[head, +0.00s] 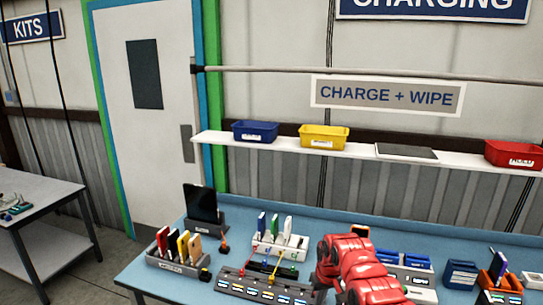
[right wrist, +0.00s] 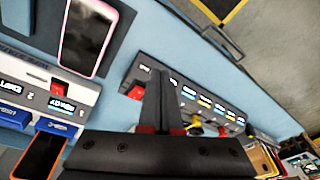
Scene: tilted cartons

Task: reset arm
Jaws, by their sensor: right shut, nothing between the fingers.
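My right arm (head: 360,272) is red and reaches in from the bottom edge over the blue workbench (head: 145,272). My right gripper (right wrist: 160,78) shows in the right wrist view with its dark fingers together and nothing between them. The fingers stand in front of a grey charging strip (right wrist: 215,100) with lit labels. A gap between fingers and strip is hard to judge. In the head view my arm hides its own fingertips and part of the bench. My left gripper is not in view.
On the bench stand a dark tablet on a dock (head: 201,203), a grey rack of coloured phones (head: 178,250), a white rack (head: 280,243) and a blue-slotted station (head: 412,272). A white shelf (head: 360,152) holds blue, yellow and red bins. Another table (head: 40,190) stands left.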

